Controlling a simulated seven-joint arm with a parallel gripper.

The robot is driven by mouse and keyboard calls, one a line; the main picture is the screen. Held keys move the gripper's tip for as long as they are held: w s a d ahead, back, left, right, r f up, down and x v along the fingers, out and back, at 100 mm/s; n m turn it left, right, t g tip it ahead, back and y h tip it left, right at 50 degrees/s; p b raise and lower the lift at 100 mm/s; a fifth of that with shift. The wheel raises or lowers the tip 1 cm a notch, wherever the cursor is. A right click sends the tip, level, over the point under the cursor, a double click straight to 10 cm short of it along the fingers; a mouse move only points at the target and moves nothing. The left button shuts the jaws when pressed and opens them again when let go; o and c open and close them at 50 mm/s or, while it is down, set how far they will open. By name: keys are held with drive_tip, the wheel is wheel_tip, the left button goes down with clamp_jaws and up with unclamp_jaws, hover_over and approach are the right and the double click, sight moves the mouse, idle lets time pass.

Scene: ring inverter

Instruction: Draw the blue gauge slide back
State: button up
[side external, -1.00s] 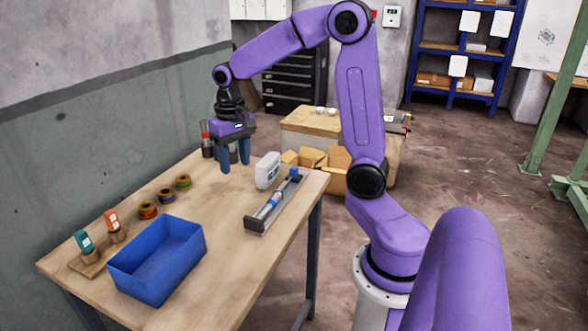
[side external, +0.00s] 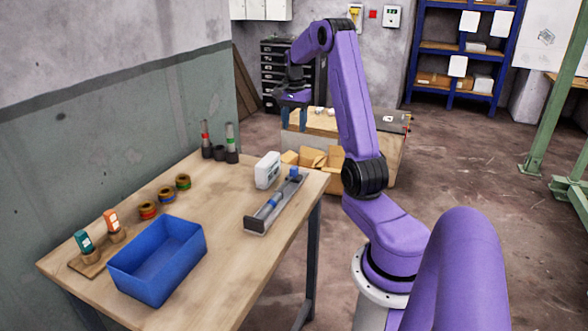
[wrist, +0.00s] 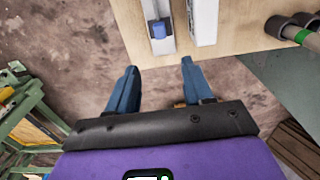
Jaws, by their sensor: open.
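The blue gauge slide (side external: 294,173) is a small block at the far right end of a long grey gauge rail (side external: 257,222) on the wooden table. A blue-banded silver rod (side external: 272,202) lies along the rail. In the wrist view the blue slide (wrist: 158,29) sits in its channel, ahead of my fingers and apart from them. My gripper (side external: 295,118) is open and empty, its blue fingers pointing down, higher than the table and beyond its far edge. In the wrist view the fingertips (wrist: 159,66) are over the floor just off the table edge.
A blue bin (side external: 190,252), several coiled rings (side external: 166,195) and upright tubes (side external: 231,147) stand farther left. Cardboard boxes (side external: 312,158) and a low bench lie beyond the table. The air around my gripper looks clear.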

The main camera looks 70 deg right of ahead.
sight(294, 167)
wheel_tip(294, 167, down, 17)
drive_tip(key=shift+r, duration=0.1)
idle(0.4)
drive_tip(key=shift+c, duration=0.3)
